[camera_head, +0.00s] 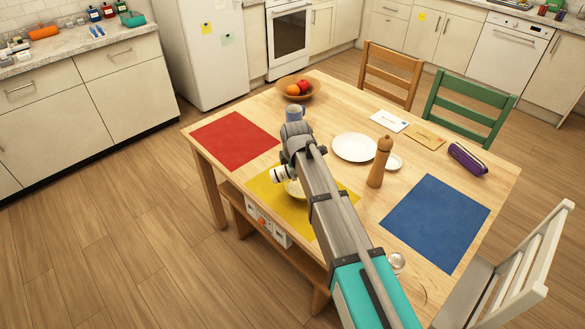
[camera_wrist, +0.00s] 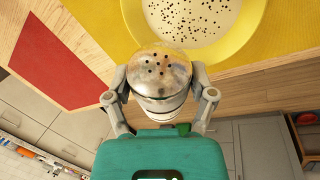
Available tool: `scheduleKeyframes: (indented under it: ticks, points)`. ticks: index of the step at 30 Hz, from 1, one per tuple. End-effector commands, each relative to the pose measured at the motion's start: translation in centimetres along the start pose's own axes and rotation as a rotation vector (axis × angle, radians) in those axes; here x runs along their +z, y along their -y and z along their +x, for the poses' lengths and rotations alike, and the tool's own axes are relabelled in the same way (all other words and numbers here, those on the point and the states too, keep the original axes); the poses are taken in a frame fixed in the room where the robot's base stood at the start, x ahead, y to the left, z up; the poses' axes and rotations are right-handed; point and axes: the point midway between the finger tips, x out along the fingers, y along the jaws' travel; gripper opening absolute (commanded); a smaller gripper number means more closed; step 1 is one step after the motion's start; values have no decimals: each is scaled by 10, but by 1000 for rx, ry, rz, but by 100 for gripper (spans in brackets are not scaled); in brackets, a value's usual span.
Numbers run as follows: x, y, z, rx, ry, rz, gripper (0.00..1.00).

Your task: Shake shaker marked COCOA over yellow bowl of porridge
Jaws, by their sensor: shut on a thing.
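My gripper (camera_wrist: 160,88) is shut on a white shaker with a perforated metal lid (camera_wrist: 158,62). In the head view the shaker (camera_head: 279,174) is tipped well over on its side, just above the bowl's left edge. Its marking cannot be read. The yellow bowl (camera_wrist: 258,42) holds pale porridge (camera_wrist: 225,12) with many dark specks scattered on it. The lid points toward the bowl in the wrist view. In the head view the bowl (camera_head: 293,190) stands on the yellow mat (camera_head: 266,197), partly hidden by my arm.
A red mat (camera_head: 235,140) lies left and a blue mat (camera_head: 435,222) right. A blue mug (camera_head: 295,113), fruit bowl (camera_head: 299,90), white plate (camera_head: 355,147), wooden mill (camera_head: 379,163) and purple case (camera_head: 467,159) stand around. A glass (camera_head: 397,263) is near my arm.

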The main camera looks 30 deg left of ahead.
Motion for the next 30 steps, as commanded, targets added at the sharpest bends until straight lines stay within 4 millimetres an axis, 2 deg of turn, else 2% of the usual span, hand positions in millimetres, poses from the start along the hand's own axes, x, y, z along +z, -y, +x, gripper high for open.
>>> scheduleKeyframes:
  ticks: [17, 23, 30]
  points:
    - [0, -10, -18, -14, 407, -233, 22]
    - [0, -16, -32, -8, 552, -316, 22]
    - [-4, -29, -59, 17, 756, -430, 22]
